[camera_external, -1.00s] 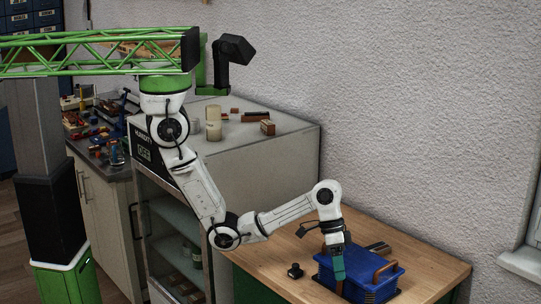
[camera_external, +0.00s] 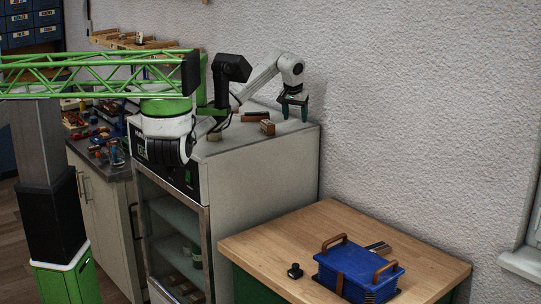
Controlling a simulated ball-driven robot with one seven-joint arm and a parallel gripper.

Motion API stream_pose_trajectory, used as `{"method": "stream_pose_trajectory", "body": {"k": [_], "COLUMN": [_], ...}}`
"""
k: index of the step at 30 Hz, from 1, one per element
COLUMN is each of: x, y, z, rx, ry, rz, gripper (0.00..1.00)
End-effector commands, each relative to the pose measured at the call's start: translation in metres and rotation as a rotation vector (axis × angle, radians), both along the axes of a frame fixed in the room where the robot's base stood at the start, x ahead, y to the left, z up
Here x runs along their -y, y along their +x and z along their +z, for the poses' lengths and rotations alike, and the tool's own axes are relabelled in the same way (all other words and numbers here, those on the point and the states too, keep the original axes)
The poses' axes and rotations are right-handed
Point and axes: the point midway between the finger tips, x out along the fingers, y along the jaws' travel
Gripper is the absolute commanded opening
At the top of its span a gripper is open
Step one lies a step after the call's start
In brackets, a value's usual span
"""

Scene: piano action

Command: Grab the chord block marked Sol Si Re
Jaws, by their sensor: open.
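My gripper (camera_external: 295,118) is over the right end of the grey cabinet's top, pointing down, with its green fingers apart and nothing visible between them. A small brown block with a lighter side (camera_external: 268,128) lies on the cabinet top, a little left of my gripper and apart from it. A flat dark brown piece (camera_external: 254,116) lies just behind that block. No marking can be read at this size, so I cannot tell which piece, if any, is the chord block marked Sol Si Re.
The cabinet (camera_external: 262,170) stands against the wall. Lower at the right, a wooden table (camera_external: 262,245) carries a blue box (camera_external: 350,272) with brown handles and a small black object (camera_external: 295,271). My arm covers the left part of the cabinet top.

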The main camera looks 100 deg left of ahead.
Motion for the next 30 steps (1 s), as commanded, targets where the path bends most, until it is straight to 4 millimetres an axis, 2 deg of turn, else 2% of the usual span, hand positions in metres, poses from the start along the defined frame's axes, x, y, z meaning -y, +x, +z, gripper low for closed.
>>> {"method": "stream_pose_trajectory", "body": {"k": [1,3,6,7,9,15,21,24,30], "x": [-0.019,-0.037,-0.05,-0.049,-0.041,-0.013,0.004,0.005,0.006], "y": [-0.031,-0.068,-0.109,-0.117,-0.119,-0.107,-0.1,-0.1,-0.1], "z": [0.01,0.023,0.04,0.044,0.049,0.058,0.066,0.059,0.029], "rx": [-0.013,-0.026,-0.029,-0.022,0.0,0.052,0.07,0.071,0.071], "ry": [0.02,0.032,0.021,0.005,-0.048,-0.206,-0.3,-0.311,-0.311], "rz": [0.071,0.162,0.298,0.344,0.435,0.648,0.781,0.796,0.795], "gripper": [0.64,0.64,0.64,0.64,0.64,0.64,0.64,0.64,0.64]}}
